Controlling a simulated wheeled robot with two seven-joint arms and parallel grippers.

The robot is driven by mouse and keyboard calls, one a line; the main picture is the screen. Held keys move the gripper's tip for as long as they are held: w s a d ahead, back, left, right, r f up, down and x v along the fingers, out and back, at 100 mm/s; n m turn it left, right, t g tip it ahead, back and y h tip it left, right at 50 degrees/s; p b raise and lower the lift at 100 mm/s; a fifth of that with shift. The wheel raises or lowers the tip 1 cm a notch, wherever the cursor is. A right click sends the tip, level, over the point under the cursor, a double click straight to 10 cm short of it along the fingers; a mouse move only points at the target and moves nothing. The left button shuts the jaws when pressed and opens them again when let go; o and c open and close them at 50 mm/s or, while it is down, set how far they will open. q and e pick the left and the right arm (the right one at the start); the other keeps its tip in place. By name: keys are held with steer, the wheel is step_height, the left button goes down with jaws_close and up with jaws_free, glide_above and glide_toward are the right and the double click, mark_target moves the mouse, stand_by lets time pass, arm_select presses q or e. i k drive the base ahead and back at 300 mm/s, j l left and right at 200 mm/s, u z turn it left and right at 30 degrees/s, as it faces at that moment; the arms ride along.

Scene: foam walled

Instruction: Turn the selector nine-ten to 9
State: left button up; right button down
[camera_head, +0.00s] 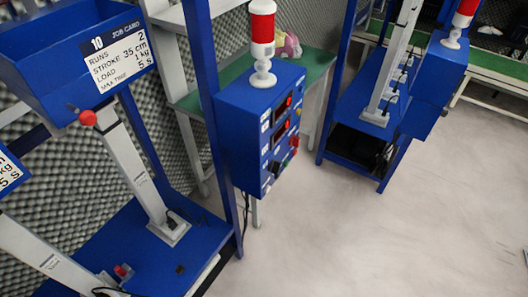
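A blue control box (247,120) hangs on a blue post near the middle of the head view. Its panel faces right and is seen at a steep slant. On the panel are dark displays with a red glow (288,102), small red parts (294,141) and several small white labels. A dark knob-like part (274,167) shows low on the panel. I cannot tell which part is the selector nine-ten, nor where it points. Neither of my grippers is in view.
A red and white lamp (262,40) stands on the box. At left, a blue stand carries a job card marked 10 (117,50) and a white column (134,168). Another blue stand with a box (437,72) is at right. The pale floor (370,240) is clear.

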mark_target(274, 167)
steer(key=u, duration=0.45)
steer(key=l+u, duration=1.1)
steer(key=k+l+u, duration=0.1)
steer(key=l, duration=0.35)
steer(key=k+l, duration=0.1)
steer(key=l, duration=0.35)
steer(key=k+l+u, duration=0.15)
steer(key=l, duration=0.3)
steer(key=l+u, duration=0.1)
steer(key=l, duration=0.35)
steer(key=k+l+u, duration=0.1)
steer(key=l, duration=0.3)
steer(key=k+l, duration=0.2)
steer(key=l, duration=0.2)
steer(key=k+l, duration=0.15)
steer(key=l, duration=0.2)
